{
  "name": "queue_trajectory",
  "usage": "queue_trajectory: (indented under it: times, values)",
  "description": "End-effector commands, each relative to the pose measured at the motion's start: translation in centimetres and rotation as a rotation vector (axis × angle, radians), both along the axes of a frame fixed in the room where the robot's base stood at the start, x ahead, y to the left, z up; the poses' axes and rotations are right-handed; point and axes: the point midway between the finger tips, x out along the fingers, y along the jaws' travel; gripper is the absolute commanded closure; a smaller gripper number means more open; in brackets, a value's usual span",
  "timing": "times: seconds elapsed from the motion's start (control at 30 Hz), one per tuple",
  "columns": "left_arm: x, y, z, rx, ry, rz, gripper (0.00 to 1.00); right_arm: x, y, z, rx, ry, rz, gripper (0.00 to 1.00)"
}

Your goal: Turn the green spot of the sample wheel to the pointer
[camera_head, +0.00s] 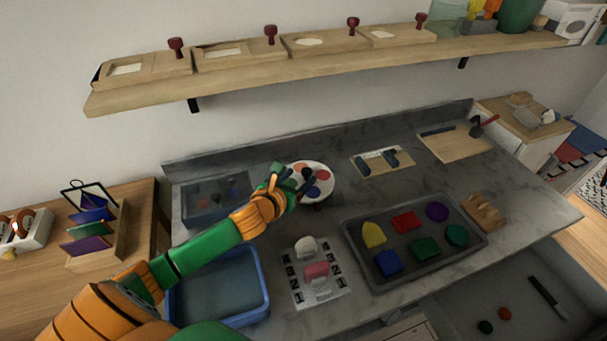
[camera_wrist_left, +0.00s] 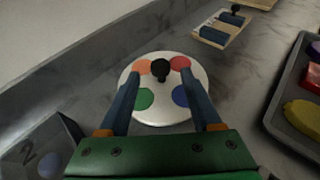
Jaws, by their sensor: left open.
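The sample wheel (camera_head: 325,186) is a round white disc on the grey counter. In the left wrist view the wheel (camera_wrist_left: 160,114) shows an orange spot (camera_wrist_left: 144,67) at upper left, a red spot (camera_wrist_left: 180,63) at upper right, a blue spot (camera_wrist_left: 180,96) at lower right and the green spot (camera_wrist_left: 144,99) at lower left. A black knob (camera_wrist_left: 160,69) stands on it. My left gripper (camera_head: 295,180) is open over the wheel; its fingers (camera_wrist_left: 160,77) lie either side of the knob, apart from it in the picture. I cannot make out the pointer. My right gripper is out of view.
A grey bin (camera_head: 188,207) stands left of the wheel, a blue tub (camera_head: 262,292) in front-left. A dark tray (camera_head: 363,271) with several coloured pieces lies front-right. A small board (camera_head: 369,172) lies right of the wheel. A wooden shelf (camera_head: 240,83) hangs above.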

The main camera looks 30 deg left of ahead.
Motion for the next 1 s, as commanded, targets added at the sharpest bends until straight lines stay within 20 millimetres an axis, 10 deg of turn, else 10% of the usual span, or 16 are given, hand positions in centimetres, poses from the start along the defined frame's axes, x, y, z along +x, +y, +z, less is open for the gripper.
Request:
queue_trajectory:
  times: [0.5,0.77,1.0]
  values:
    - [3.1,0.1,-1.3,0.000,0.000,-0.002,0.35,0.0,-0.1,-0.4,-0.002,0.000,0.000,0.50]
    - [3.1,0.1,-1.3,0.000,0.000,-0.002,1.00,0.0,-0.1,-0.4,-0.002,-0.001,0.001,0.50]
    - [3.1,0.1,-1.3,0.000,0.000,-0.002,1.00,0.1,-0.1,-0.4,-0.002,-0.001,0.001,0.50]
